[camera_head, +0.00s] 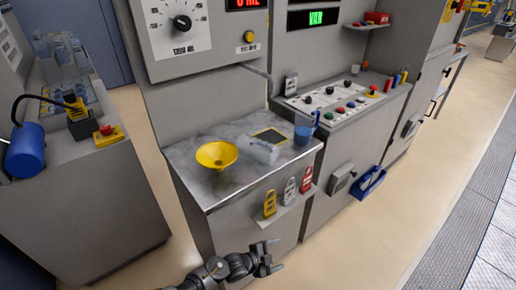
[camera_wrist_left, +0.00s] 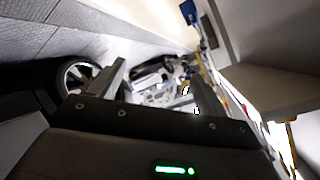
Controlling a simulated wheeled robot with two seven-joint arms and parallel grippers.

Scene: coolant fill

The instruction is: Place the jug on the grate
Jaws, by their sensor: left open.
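A pale translucent container, which looks like the jug (camera_head: 261,150), seems to lie on its side on the metal worktop (camera_head: 205,185). It is right of a yellow funnel (camera_head: 217,156). A dark panel with a yellow edge, which may be the grate (camera_head: 270,135), lies just behind it and is partly covered by it. My left gripper (camera_head: 275,256) is open and empty, low in front of the counter and apart from the jug. In the left wrist view its open fingers (camera_wrist_left: 160,75) have nothing between them. My right gripper is not in view.
A blue cup (camera_head: 303,135) stands at the worktop's right end. Yellow, grey and red tags (camera_head: 290,190) stand on a small ledge at the counter front. A blue bin (camera_head: 369,183) hangs further right. The worktop's front left is bare.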

